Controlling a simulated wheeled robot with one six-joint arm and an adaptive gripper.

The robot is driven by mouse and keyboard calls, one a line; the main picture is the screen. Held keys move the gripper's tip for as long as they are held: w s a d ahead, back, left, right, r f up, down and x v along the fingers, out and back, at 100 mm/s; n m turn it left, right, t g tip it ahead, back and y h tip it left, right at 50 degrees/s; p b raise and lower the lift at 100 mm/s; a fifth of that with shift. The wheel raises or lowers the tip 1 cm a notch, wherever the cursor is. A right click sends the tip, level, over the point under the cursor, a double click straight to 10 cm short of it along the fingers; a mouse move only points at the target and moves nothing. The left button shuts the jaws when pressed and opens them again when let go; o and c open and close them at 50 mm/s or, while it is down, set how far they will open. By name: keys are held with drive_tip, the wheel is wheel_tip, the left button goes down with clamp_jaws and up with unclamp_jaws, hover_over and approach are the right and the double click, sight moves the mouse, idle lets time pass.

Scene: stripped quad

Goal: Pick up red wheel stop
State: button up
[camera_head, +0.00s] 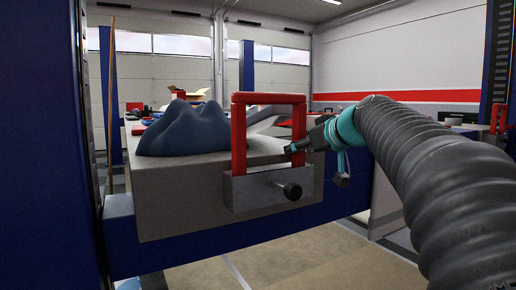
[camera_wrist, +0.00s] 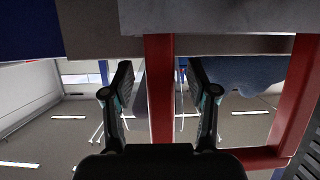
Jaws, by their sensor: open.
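The red wheel stop (camera_head: 239,140) appears as an upright red frame with two posts and a top bar, standing at a grey metal block with a black knob. In the wrist view, one red post (camera_wrist: 160,100) runs between my open fingers, with space on both sides, and the second post (camera_wrist: 300,85) is at the right. My gripper (camera_head: 292,149) is beside the frame's right post in the head view; its fingertips also show in the wrist view (camera_wrist: 160,68). I cannot tell whether the fingers reach past the post.
A blue draped cloth-like lump (camera_head: 185,130) lies on the grey bench top (camera_head: 160,165) behind and left of the frame. A blue beam (camera_head: 190,250) runs below the bench. A blue column (camera_head: 45,150) stands at left. Open floor (camera_head: 300,265) lies in front.

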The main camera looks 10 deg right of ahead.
drive_tip(key=shift+x, duration=0.8)
clamp_jaws()
drive_tip(key=shift+r, duration=0.1)
drive_tip(key=shift+r, duration=0.1)
